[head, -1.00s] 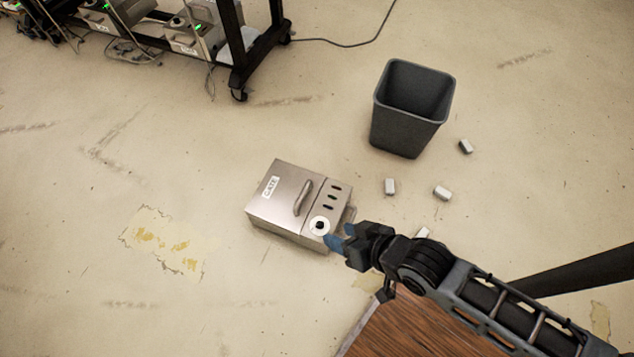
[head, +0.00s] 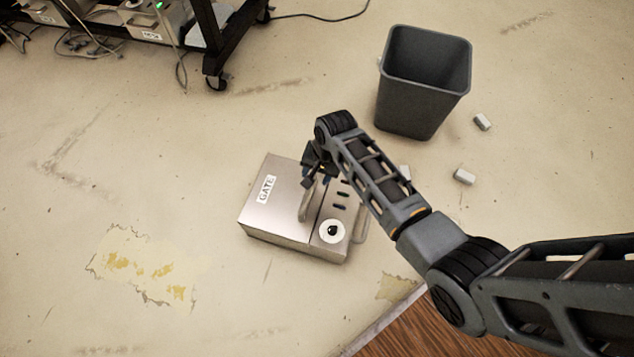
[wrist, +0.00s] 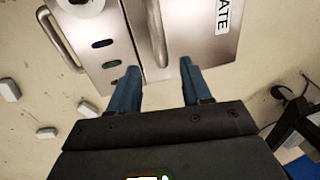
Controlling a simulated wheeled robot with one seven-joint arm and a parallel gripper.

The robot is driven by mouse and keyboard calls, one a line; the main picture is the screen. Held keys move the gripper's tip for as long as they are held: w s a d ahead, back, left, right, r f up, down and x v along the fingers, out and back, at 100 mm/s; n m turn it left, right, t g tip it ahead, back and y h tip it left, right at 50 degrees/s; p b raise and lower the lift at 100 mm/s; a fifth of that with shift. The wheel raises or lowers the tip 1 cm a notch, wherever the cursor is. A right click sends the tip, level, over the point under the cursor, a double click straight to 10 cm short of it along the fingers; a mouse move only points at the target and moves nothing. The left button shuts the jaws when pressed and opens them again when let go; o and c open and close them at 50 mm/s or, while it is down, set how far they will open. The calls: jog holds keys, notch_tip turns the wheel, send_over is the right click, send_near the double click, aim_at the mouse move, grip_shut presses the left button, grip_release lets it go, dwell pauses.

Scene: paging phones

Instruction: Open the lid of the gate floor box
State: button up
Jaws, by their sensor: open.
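The gate floor box (head: 281,213) is a metal box on the floor with a white GATE label (head: 266,189) on its lid. The lid lies flat and closed. A curved lid handle (head: 304,207) stands along the lid's right side, and it shows at the top middle of the wrist view (wrist: 156,35). My gripper (head: 314,181) is over the box at the handle's far end. In the wrist view its two blue fingers (wrist: 158,76) are apart, with the handle's end ahead between them. I cannot tell whether they touch it. My arm hides part of the box's right side.
A strip beside the lid has dark slots and a round white dial (head: 333,231). A grey bin (head: 424,84) stands behind to the right, with small white blocks (head: 464,176) near it. A wheeled black rack (head: 213,45) stands at the back left. Floor at left is clear.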

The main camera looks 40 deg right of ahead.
jog(key=f+b, duration=0.1)
jog(key=f, duration=0.1)
jog(key=f+b, duration=0.1)
jog(key=f, duration=0.2)
jog(key=w+f+b, duration=0.1)
jog(key=f+b, duration=0.1)
jog(key=shift+w+a+f, duration=0.1)
jog(key=shift+a+f, duration=0.05)
jog(key=shift+a, duration=0.25)
jog(key=shift+c, duration=0.3)
grip_shut()
